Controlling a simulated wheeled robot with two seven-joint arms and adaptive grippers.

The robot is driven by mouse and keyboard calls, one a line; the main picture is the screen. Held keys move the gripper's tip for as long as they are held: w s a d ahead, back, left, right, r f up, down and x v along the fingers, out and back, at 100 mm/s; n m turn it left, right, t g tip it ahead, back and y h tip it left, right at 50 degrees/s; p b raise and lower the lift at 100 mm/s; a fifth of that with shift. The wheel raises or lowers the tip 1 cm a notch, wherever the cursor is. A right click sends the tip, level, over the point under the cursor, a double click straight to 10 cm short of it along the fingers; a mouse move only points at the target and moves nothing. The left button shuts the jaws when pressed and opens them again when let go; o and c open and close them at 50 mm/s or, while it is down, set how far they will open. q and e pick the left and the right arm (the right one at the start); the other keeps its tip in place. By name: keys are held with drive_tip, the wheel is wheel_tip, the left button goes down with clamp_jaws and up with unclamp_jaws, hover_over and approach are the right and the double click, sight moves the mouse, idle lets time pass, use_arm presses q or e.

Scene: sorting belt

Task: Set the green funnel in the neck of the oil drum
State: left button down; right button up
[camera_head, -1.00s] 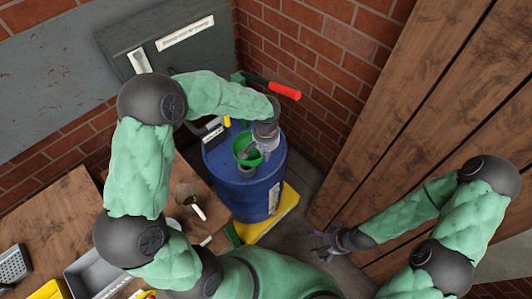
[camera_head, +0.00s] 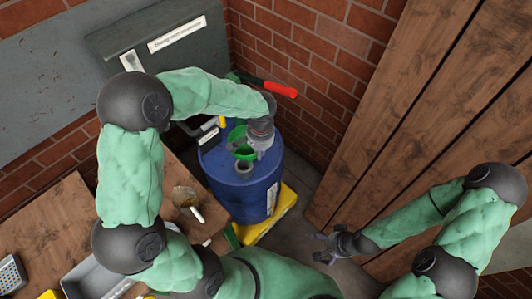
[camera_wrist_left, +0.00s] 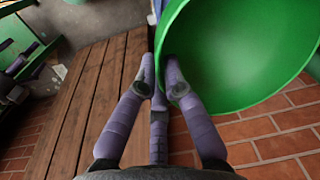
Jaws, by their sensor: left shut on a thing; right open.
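The blue oil drum (camera_head: 235,190) stands upright in the corner, with a short grey neck (camera_head: 244,168) on its top. The green funnel (camera_head: 238,134) shows just behind the neck in the head view, partly covered by my left gripper (camera_head: 252,150). My left gripper is shut on the funnel's rim. In the left wrist view, the funnel (camera_wrist_left: 235,50) fills the upper right and my fingers (camera_wrist_left: 160,80) meet at its edge. The spout is hidden, and I cannot tell whether it touches the neck. My right gripper (camera_head: 326,250) is open and empty, low and right of the drum.
Yellow material (camera_head: 270,222) lies beside the drum's base. Brick walls close the corner.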

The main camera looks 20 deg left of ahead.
sight(251, 158)
use_arm(q)
drive_tip(key=shift+s+a+r+m+b, duration=0.2)
drive_tip(key=shift+s+a+r+m, duration=0.15)
drive_tip(key=shift+s+a+m, duration=0.25)
drive_tip(key=shift+s+a+r+m+b, duration=0.2)
drive_tip(key=shift+s+a+r+m, duration=0.15)
drive_tip(key=shift+a, duration=0.35)
drive_tip(key=shift+w+f+b, duration=0.1)
drive_tip(key=shift+f+b, duration=1.8)
drive_tip(key=shift+f, duration=0.75)
drive_tip(key=shift+f+b, duration=0.9)
drive_tip(key=shift+f, duration=0.35)
drive_tip(key=shift+f+b, duration=0.65)
drive_tip(key=shift+f, duration=0.05)
drive_tip(key=shift+d+f+b, duration=0.1)
drive_tip(key=shift+f+b, duration=0.9)
drive_tip(key=shift+f, duration=0.3)
drive_tip(key=c, duration=1.3)
unclamp_jaws()
